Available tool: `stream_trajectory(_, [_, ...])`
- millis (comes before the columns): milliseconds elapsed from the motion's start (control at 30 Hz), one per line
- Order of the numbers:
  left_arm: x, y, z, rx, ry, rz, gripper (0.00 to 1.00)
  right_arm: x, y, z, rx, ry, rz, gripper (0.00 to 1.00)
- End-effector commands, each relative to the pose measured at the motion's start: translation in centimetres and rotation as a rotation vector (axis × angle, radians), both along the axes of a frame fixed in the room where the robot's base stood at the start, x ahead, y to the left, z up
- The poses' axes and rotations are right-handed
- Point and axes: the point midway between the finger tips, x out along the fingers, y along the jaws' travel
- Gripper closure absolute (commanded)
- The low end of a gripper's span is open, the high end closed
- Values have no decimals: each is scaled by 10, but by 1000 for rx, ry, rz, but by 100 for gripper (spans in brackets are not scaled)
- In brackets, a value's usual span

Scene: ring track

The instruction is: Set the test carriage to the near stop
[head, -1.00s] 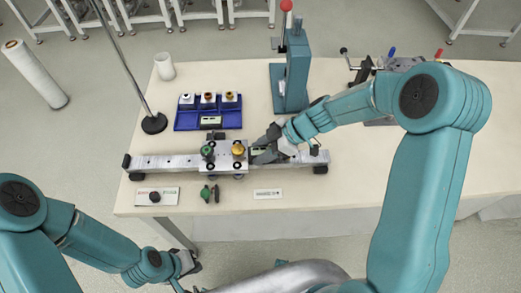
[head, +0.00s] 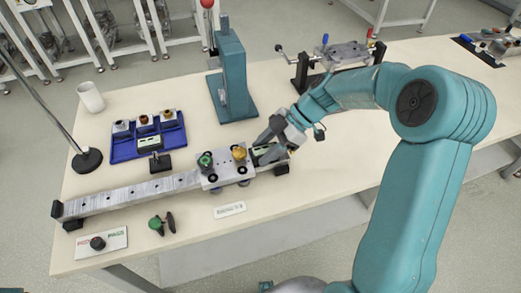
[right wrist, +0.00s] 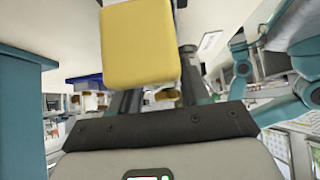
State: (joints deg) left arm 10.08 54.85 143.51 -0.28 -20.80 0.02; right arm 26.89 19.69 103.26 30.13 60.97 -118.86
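The test carriage (head: 222,172) is a silver plate on a long metal rail (head: 130,195), right of its middle and close to the right end. It carries a green knob (head: 205,160) and a yellow knob (head: 239,153). My right gripper (head: 258,150) is at the carriage's right side, by the yellow knob. In the right wrist view a yellow block-like part (right wrist: 138,45), seemingly this knob, sits at my dark fingers, which appear closed on it; the contact is partly hidden. My left gripper is out of view.
A blue tray (head: 122,151) with several capped parts stands behind the rail. A teal press (head: 233,75) stands behind the carriage.

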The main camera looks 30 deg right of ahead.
Motion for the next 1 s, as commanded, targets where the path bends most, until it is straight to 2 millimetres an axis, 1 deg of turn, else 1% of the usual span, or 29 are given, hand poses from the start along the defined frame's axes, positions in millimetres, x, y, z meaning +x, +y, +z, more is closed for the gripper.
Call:
stream_trajectory(33, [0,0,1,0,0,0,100,1,-3,2,-5,-5,-6,38])
stream_trajectory(67, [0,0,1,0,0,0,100,1,-3,2,-5,-5,-6,36])
stream_trajectory(333, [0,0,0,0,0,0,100,0,-1,1,1,-2,-3,36])
stream_trajectory(467, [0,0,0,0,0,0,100,-1,-8,8,1,-4,-5,36])
stream_trajectory(567, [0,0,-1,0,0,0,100,-5,-21,21,-1,-5,-5,36])
stream_trajectory(800, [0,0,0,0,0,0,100,-18,-65,67,-3,-6,-8,36])
stream_trajectory(1000, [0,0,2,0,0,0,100,-27,-95,99,-3,-5,-7,36])
